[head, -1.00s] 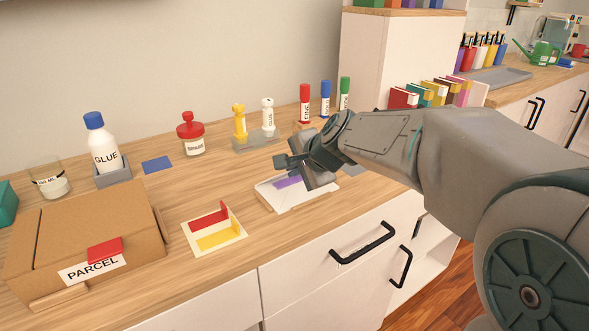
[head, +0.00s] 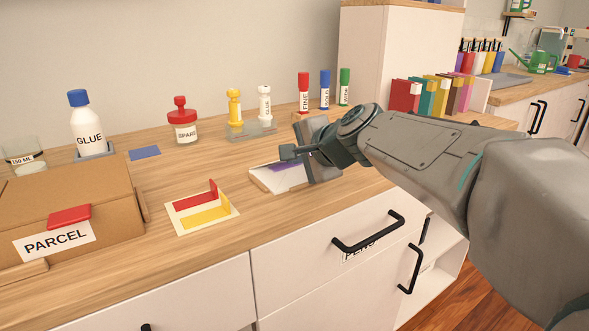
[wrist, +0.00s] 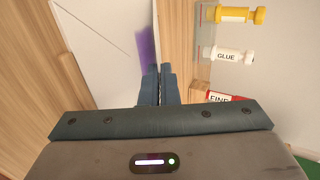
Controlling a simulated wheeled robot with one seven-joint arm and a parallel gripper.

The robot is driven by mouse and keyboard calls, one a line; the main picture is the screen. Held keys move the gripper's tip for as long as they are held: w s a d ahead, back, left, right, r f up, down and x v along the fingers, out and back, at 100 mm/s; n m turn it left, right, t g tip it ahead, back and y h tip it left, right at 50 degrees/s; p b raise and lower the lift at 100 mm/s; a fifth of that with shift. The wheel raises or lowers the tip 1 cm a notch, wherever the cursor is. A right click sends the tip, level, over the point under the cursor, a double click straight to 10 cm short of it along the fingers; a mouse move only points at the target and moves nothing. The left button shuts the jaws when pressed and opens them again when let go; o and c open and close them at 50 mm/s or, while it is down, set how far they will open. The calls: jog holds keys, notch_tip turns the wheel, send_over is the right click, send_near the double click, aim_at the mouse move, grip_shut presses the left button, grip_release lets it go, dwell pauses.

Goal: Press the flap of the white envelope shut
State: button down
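The white envelope (head: 272,181) lies on the wooden counter near its front edge, with a purple strip (head: 283,166) on it. My gripper hides its right part in the head view. In the wrist view the envelope (wrist: 105,55) fills the upper left, and the purple strip (wrist: 144,42) shows just beyond the fingertips. My gripper (head: 288,152) is over the envelope's far right side, fingers together and empty; the closed fingers also show in the wrist view (wrist: 160,72). I cannot tell whether the fingertips touch the envelope, or how its flap lies.
A card with red and yellow pieces (head: 178,229) lies to the left, and a parcel box (head: 75,205) beyond it. Behind stand a glue bottle (head: 87,125), a red-capped jar (head: 182,130), small bottles on a grey tray (head: 250,133) and markers (head: 325,92). The counter between is clear.

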jog(key=shift+f, duration=0.1)
dwell(0.4)
jog(key=c, duration=1.7)
grip_release()
jog(key=shift+s, duration=0.15)
